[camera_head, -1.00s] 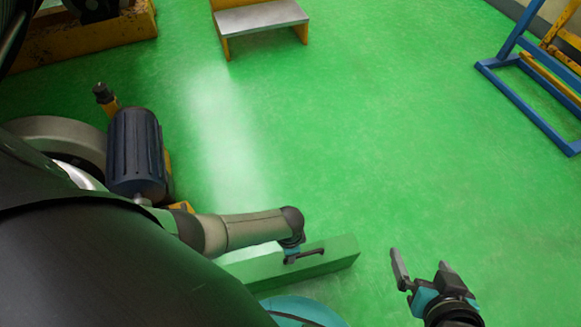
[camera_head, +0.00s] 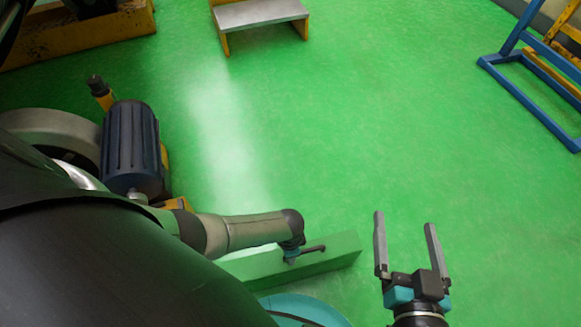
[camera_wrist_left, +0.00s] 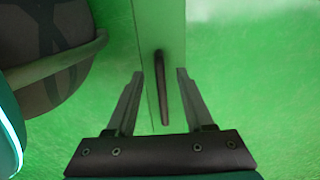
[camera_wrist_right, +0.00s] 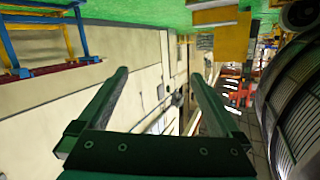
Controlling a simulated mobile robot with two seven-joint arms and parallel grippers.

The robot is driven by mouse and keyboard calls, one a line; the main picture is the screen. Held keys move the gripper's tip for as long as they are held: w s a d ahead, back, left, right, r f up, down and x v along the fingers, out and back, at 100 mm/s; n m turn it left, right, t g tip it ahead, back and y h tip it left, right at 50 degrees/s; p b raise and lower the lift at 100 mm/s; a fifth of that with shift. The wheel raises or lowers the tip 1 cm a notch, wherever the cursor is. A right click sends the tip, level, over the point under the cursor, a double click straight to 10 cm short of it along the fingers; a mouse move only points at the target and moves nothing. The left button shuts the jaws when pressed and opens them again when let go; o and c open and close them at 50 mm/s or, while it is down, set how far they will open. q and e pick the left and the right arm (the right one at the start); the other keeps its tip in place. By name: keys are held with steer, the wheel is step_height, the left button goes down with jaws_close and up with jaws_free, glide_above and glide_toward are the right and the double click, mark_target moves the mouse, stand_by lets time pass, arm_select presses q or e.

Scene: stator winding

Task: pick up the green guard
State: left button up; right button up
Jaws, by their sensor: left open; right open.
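The green guard (camera_head: 335,252) is a long green box with a dark bar handle on top, low in the head view. In the left wrist view the guard (camera_wrist_left: 150,20) runs up the picture, and its dark handle (camera_wrist_left: 163,90) lies lengthwise between the fingers. My left gripper (camera_wrist_left: 160,72) is open, one finger on each side of the handle, with gaps visible; depth is hard to judge. In the head view my left wrist mostly hides that gripper. My right gripper (camera_head: 404,220) is open and empty, to the right of the guard.
A blue motor (camera_head: 133,148) stands left of the guard, beside a large dark rounded body (camera_head: 120,265). A yellow step (camera_head: 262,18) is at the back. A blue frame (camera_head: 525,85) stands at the right. The green floor between is clear.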

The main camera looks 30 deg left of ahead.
arm_select(q)
steer(key=shift+f+b, duration=0.4)
steer(key=shift+f, duration=0.15)
arm_select(e)
steer(key=shift+s+a+r+t+y, duration=0.35)
steer(key=shift+s+r+t, duration=0.15)
steer(key=shift+t, duration=0.4)
arm_select(q)
jaws_close()
arm_select(e)
steer(key=shift+w, duration=0.1)
stand_by(0.4)
